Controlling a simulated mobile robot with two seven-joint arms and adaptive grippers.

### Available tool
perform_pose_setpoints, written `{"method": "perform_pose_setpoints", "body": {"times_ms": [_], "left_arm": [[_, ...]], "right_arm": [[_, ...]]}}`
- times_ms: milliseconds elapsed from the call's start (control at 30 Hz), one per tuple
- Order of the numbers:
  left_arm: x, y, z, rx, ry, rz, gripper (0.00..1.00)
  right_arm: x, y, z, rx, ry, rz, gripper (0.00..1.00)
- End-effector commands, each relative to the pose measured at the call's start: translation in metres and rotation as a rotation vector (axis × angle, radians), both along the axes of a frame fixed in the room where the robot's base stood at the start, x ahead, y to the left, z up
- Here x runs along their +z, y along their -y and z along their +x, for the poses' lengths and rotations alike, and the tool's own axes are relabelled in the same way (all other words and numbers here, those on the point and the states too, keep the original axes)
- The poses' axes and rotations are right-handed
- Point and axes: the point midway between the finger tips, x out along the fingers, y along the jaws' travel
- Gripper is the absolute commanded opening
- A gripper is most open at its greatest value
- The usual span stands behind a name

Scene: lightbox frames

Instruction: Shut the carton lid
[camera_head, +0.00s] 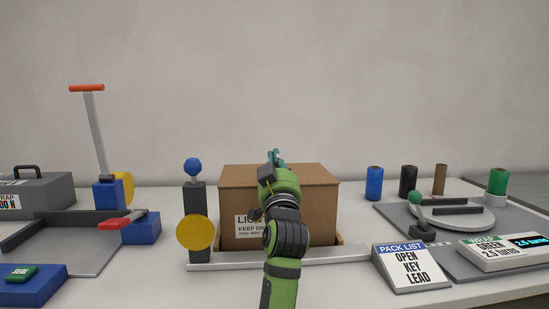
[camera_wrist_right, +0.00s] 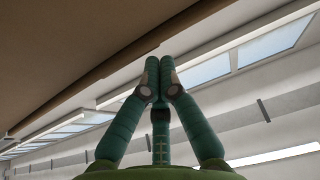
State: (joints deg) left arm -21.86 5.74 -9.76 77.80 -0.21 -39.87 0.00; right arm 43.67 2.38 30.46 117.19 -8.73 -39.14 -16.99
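The brown cardboard carton (camera_head: 320,205) stands at the middle of the table, with a printed label on its front. Its top (camera_head: 312,174) looks flat and brown; I cannot tell from here whether the lid is fully down. My right gripper (camera_head: 274,156) is at the carton's top, and its arm covers part of the carton's front. In the right wrist view my right gripper's fingertips (camera_wrist_right: 159,62) meet with nothing between them. A brown cardboard surface (camera_wrist_right: 85,45) fills the upper left there; contact is unclear. My left gripper is out of view.
A grey rail (camera_head: 335,256) runs before the carton. A post with a blue knob (camera_head: 193,167) and yellow disc stands left of it. A pack list sign (camera_head: 411,267) is at front right. Several coloured rolls stand at the right. A sealing device (camera_head: 97,135) is at the left.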

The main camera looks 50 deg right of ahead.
Motion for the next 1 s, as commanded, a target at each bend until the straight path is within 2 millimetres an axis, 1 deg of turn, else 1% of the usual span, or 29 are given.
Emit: {"method": "perform_pose_setpoints", "body": {"times_ms": [100, 300, 500, 867, 1000], "left_arm": [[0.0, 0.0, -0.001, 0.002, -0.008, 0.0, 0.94], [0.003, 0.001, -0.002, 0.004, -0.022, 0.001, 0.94], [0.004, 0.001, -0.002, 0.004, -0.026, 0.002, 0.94], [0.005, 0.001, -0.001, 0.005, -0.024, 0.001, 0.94], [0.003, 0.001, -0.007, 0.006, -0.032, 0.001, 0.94]], "right_arm": [[-0.01, -0.001, -0.001, 0.0, -0.002, 0.001, 0.0], [-0.021, -0.001, -0.001, 0.0, -0.001, 0.001, 0.0], [-0.026, -0.001, -0.001, 0.0, -0.004, 0.002, 0.0], [-0.029, 0.0, 0.001, 0.0, -0.01, 0.007, 0.0], [-0.031, -0.002, -0.001, 0.001, -0.011, 0.007, 0.0]]}}
